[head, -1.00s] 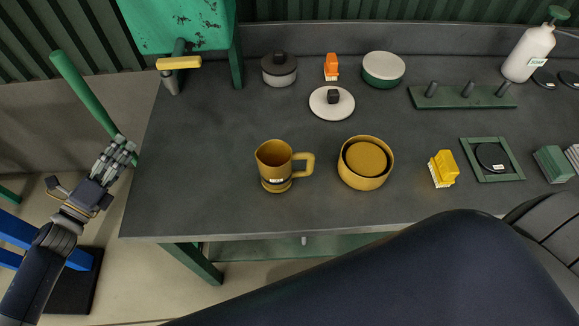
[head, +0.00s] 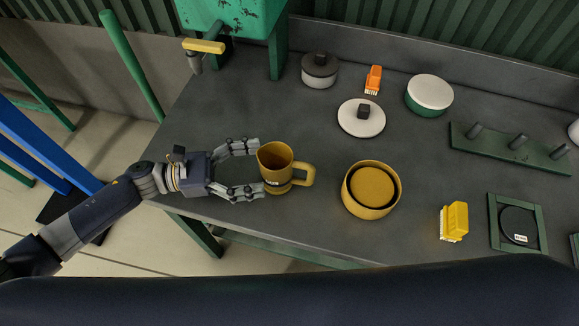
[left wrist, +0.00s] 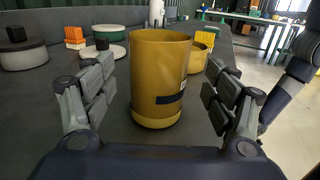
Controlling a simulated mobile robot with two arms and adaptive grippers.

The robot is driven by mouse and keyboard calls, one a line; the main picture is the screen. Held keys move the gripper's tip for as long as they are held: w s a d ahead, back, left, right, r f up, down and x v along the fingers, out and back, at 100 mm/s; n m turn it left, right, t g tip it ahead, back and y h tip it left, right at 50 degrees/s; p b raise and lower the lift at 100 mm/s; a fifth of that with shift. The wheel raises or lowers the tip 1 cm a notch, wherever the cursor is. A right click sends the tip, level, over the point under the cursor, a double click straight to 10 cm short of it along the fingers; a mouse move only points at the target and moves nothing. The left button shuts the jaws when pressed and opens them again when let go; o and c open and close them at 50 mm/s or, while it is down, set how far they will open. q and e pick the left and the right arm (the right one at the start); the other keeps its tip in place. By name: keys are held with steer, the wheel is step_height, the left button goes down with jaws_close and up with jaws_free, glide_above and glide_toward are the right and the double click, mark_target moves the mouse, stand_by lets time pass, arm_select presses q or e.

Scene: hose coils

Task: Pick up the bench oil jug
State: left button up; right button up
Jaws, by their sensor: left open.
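The bench oil jug is most likely the mustard-yellow jug (head: 276,164) with a spout and a handle on its right, standing upright on the dark bench (head: 250,98). In the left wrist view the jug (left wrist: 158,75) stands between my spread fingers, with a dark label low on its front. My left gripper (head: 250,169) is open at the jug's left side, one finger toward its back and one toward its front. Gaps show between the jug and both fingers in the left wrist view (left wrist: 160,104). My right gripper is not in view.
A round yellow bowl-like container (head: 348,190) stands right of the jug, close to its handle. A yellow brush (head: 454,221) lies farther right. A lidded pot (head: 319,70), a white lid (head: 361,118) and an orange brush (head: 373,79) are behind. A green tank (head: 235,18) stands back left.

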mark_target(282, 165)
arm_select(q)
steer(key=shift+d, duration=0.75)
steer(key=d, duration=0.1)
steer(key=d+p, duration=0.1)
steer(key=d, duration=0.1)
steer(key=d+p, duration=0.1)
steer(key=shift+w+d+f, duration=0.25)
steer(key=shift+w+d, duration=0.1)
steer(key=shift+d, duration=0.05)
steer(key=c, duration=1.2)
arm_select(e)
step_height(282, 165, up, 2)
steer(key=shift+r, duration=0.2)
